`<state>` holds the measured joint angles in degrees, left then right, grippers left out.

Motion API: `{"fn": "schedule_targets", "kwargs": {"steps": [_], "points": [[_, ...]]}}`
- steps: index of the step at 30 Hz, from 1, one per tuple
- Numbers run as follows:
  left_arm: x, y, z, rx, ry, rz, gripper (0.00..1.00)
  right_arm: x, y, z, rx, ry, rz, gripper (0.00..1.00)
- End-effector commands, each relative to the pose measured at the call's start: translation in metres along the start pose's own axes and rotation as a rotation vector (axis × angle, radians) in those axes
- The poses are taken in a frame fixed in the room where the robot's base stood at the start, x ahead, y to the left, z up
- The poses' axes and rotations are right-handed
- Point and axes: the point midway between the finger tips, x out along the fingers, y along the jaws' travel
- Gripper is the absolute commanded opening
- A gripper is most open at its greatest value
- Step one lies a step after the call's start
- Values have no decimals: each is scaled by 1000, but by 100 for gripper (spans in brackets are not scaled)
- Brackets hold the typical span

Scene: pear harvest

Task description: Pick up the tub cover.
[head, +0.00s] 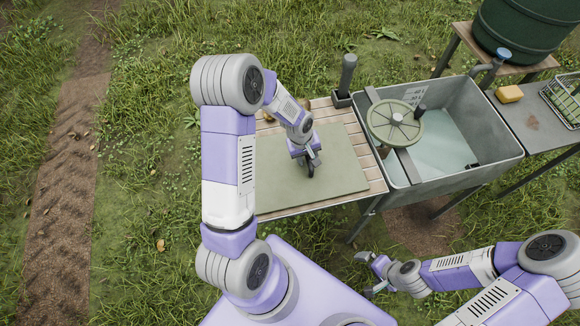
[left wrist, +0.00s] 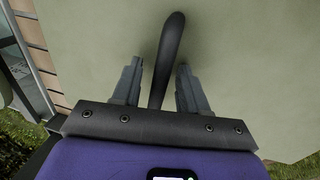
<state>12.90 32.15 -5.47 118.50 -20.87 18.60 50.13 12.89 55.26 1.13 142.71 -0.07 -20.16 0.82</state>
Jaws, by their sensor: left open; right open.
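A flat grey-green panel, which looks like the tub cover (head: 340,180), lies on the slatted wooden table. A dark curved handle stands on it (head: 310,170); the panel (left wrist: 235,70) and handle (left wrist: 173,38) also show in the left wrist view. My left gripper (head: 307,156) is over the panel, pointing down. Its two fingers are open, one on each side of the handle, with a gap visible on both sides. My right gripper (head: 371,272) is open and empty, low in front of the table and away from the panel.
A grey tub (head: 490,166) holding water stands right of the table, with a round olive disc (head: 385,112) over its left part. A dark upright post (head: 347,76) stands at the table's back edge. A yellow block (head: 509,94) sits on the right-hand shelf.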

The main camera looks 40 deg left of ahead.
Motion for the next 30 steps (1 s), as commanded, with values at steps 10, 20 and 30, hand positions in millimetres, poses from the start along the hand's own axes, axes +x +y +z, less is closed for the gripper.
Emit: {"fn": "schedule_targets", "kwargs": {"steps": [10,20,30], "points": [[-1,0,0,0,1,0,12,0,0,0,0,0,0,100],[-1,1,0,0,2,2,0,0,0,0,0,0,0,100],[-13,4,-1,1,5,4,0,-3,-1,0,0,0,0,100]]}}
